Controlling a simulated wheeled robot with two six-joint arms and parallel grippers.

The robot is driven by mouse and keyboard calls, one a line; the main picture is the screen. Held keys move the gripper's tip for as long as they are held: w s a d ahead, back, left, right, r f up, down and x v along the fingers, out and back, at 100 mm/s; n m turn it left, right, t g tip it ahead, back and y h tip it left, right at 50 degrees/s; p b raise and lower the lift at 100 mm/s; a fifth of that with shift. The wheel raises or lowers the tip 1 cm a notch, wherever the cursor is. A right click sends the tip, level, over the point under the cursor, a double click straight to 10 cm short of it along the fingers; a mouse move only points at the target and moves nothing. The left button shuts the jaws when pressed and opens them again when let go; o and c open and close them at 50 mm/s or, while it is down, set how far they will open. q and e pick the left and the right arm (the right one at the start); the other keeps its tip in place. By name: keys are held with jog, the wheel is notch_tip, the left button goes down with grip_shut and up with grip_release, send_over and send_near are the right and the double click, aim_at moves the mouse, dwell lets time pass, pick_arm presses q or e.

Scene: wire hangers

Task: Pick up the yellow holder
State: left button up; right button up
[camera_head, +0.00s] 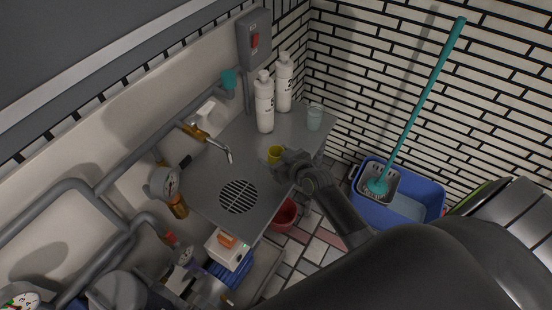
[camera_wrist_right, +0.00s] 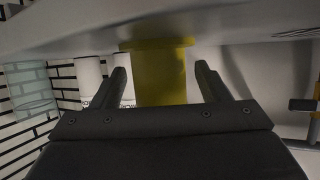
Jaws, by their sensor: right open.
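The yellow holder (camera_head: 274,154) stands on the grey metal counter (camera_head: 215,180), near its front edge. In the right wrist view the yellow holder (camera_wrist_right: 160,75) is a plain cylinder with a wider rim, seen upside down between my fingers. My right gripper (camera_head: 272,160) is at the holder; in the wrist view its two fingers (camera_wrist_right: 162,83) are spread on either side of it, with gaps showing at both sides. The gripper is open and not closed on the holder. My left gripper is not seen.
Two white bottles (camera_head: 264,105) and a clear teal cup (camera_head: 315,118) stand behind the holder. A red bucket (camera_head: 284,214) and a blue mop bucket (camera_head: 420,207) stand on the floor.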

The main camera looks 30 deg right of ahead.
jog(key=c, duration=1)
jog(key=shift+c, duration=0.2)
notch_tip(320, 180, up, 9)
jog(key=shift+p, duration=0.45)
jog(key=f+b, duration=0.4)
jog(key=b, duration=0.1)
jog(key=f+b, duration=0.4)
jog(key=b, duration=0.1)
jog(key=shift+w+f, duration=0.2)
jog(key=shift+f, duration=0.15)
